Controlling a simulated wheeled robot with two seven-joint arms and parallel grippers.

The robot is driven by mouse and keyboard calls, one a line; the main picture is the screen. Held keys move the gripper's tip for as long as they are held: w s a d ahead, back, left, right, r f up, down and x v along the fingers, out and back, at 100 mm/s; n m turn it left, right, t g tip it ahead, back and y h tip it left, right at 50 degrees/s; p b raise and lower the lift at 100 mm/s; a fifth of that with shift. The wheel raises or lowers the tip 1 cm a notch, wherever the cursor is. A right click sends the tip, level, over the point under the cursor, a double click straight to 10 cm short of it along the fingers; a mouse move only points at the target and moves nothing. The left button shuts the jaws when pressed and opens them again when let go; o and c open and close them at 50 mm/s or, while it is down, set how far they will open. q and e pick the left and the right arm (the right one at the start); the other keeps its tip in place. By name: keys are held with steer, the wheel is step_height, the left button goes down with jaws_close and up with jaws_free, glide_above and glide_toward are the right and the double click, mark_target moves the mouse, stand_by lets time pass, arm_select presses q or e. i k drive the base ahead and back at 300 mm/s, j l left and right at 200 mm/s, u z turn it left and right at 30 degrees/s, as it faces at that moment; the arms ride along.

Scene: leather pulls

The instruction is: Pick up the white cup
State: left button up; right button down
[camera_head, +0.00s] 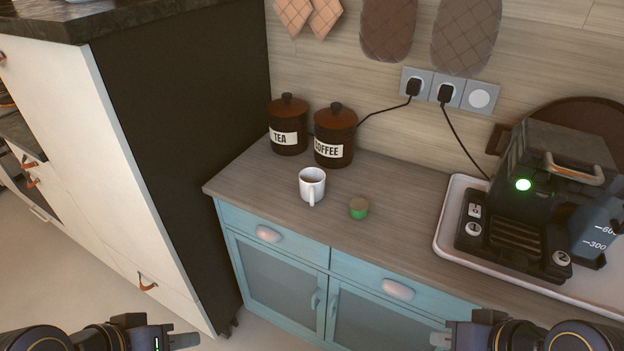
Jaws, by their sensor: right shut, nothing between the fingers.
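The white cup (312,185) stands upright on the wooden counter, with its handle toward me. Its inside looks brownish near the rim. My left gripper (186,341) is at the bottom left edge of the view, low in front of the cabinet and well away from the cup. Its fingers are seen from the side, so I cannot tell whether they are open. My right gripper (440,338) is at the bottom edge, right of centre, shut and empty, also far from the cup.
A coffee machine (540,200) stands on a white tray (447,235) at right. A tall dark-sided cabinet (185,130) rises at left. The counter's front edge is clear.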

mark_target(311, 179)
steer(key=i+j+z, duration=0.7)
steer(key=j, duration=0.25)
steer(key=i+j+z, duration=0.25)
steer(key=k+j, duration=0.1)
